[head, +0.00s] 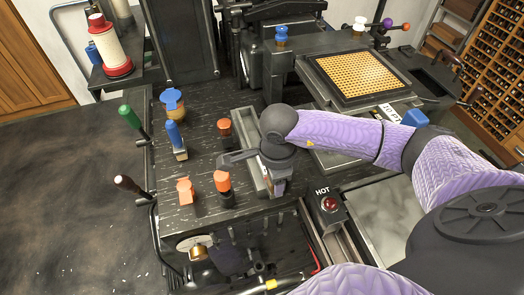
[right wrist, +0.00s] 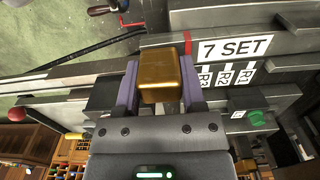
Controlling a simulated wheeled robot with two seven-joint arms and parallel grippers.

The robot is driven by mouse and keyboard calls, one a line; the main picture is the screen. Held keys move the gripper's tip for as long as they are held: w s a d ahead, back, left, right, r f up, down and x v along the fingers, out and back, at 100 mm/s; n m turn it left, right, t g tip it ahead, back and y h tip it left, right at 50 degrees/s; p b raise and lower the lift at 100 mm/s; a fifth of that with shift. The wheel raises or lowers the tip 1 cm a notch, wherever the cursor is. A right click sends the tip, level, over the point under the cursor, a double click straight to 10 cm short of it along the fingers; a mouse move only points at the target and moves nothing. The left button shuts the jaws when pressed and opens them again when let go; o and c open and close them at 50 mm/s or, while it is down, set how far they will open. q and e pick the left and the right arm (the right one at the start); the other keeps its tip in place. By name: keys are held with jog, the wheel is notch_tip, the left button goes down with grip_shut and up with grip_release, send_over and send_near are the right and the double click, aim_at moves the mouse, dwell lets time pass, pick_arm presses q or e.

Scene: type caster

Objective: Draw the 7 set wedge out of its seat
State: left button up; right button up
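A brass-coloured block (right wrist: 162,76), which I take for the 7 set wedge, stands beside the white 7 SET label (right wrist: 234,48) in the right wrist view. The purple fingers of my right gripper (right wrist: 161,88) lie close along both its sides and look shut on it. The block's lower end and its seat are hidden from this angle. In the head view my right gripper (head: 277,186) points down at the grey metal channel (head: 243,125) on the dark bench, and the wedge cannot be made out there. My left gripper is not in view.
Orange-topped tools (head: 222,181) and a blue-handled tool (head: 174,135) stand left of the gripper. A HOT lamp box (head: 329,204) is close on the right. A tray of brass type (head: 358,75) lies behind. Small labels R1, R2 and R3 (right wrist: 225,75) sit near the block.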

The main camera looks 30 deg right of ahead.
jog(key=o, duration=0.5)
jog(key=shift+c, duration=0.2)
jog(key=shift+o, duration=0.4)
notch_tip(320, 180, up, 10)
jog(key=shift+f+p, duration=0.1)
jog(key=shift+p, duration=0.55)
jog(key=shift+s, duration=0.1)
